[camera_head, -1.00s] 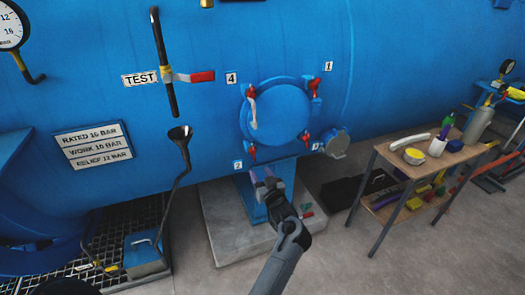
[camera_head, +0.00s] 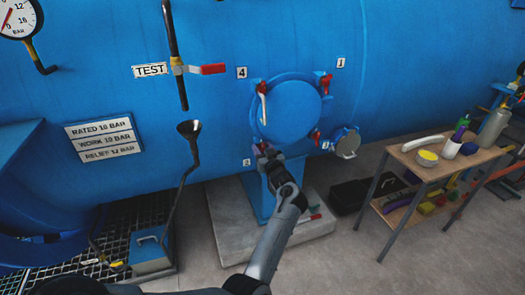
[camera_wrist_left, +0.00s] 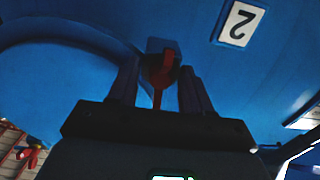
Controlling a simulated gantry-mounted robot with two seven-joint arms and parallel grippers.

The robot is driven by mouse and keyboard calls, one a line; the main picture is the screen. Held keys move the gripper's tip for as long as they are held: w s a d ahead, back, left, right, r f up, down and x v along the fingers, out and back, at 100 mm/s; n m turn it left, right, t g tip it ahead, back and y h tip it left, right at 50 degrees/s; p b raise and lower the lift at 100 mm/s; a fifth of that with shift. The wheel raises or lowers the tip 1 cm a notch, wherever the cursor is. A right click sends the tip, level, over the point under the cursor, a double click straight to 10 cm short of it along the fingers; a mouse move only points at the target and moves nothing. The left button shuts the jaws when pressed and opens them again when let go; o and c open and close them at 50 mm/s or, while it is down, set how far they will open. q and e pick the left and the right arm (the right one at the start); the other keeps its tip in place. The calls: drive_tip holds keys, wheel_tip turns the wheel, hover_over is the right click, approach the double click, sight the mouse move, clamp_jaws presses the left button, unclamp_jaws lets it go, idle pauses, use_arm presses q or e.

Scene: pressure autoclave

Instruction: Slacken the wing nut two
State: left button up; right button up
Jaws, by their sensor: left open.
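The round blue hatch cover (camera_head: 291,111) sits on the blue vessel with red wing nuts around its rim. The label 2 plate (camera_head: 247,162) is at its lower left and also shows in the left wrist view (camera_wrist_left: 241,23). My left gripper (camera_head: 267,154) is at the lower-left wing nut and mostly hides it in the head view. In the left wrist view, red wing nut two (camera_wrist_left: 161,72) lies between the two spread fingers of the gripper (camera_wrist_left: 160,88). The fingers are open; contact with the nut cannot be told. My right gripper is not in view.
Other wing nuts show at upper left (camera_head: 261,86), upper right (camera_head: 326,83) and lower right (camera_head: 315,136). A red-handled TEST valve (camera_head: 212,69) is left of the hatch. A wooden trolley (camera_head: 402,160) with bottles stands at right. A concrete plinth (camera_head: 232,247) lies below.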

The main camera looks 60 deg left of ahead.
use_arm(q)
drive_tip(key=shift+a, duration=0.25)
drive_tip(key=shift+c, duration=0.5)
clamp_jaws()
